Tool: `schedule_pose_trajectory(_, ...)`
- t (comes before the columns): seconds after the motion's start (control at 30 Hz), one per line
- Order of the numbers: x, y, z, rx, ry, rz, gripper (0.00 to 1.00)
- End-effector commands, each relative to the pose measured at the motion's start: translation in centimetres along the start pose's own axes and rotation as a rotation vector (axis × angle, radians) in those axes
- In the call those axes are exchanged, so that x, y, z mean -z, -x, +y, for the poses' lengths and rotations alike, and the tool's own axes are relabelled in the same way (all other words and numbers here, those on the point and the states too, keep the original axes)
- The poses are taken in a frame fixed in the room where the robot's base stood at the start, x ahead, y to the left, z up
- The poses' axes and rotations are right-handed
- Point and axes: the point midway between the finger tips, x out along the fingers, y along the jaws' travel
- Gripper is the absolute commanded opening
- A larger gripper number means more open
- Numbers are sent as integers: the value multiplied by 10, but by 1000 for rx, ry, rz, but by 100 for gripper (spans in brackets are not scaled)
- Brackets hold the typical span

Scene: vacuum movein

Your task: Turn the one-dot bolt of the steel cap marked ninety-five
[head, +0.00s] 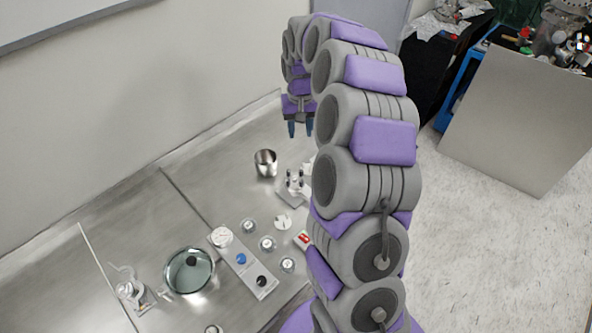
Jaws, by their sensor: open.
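My gripper (300,130) hangs over the far part of the metal table, its two blue fingertips apart and nothing between them. Several small round steel caps stand on the table, among them one (248,226), a second (267,243) and a third (287,265). A pale round disc (283,220) lies beside them. Their markings and any bolt dots are too small to read, so I cannot tell which is marked ninety-five. A small block with upright posts (294,183) stands below my gripper, partly hidden by my arm. My gripper touches none of these.
A steel cup (265,163) stands below and left of my gripper. A plate with white, blue and black knobs (230,249) and a glass-lidded pot (188,272) are nearer. A red item (303,240) sits beside my arm. My arm hides the table's right side.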

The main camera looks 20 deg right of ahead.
Motion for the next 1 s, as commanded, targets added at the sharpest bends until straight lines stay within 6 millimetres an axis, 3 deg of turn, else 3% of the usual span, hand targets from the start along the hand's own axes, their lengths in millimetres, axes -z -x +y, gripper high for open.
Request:
schedule_pose_trajectory(0.2,4,-1,10,-3,-347,-1,41)
schedule_pose_trajectory(0.47,4,-12,13,-5,-440,-5,41)
schedule_pose_trajectory(1.0,2,-113,13,-6,-436,-9,41)
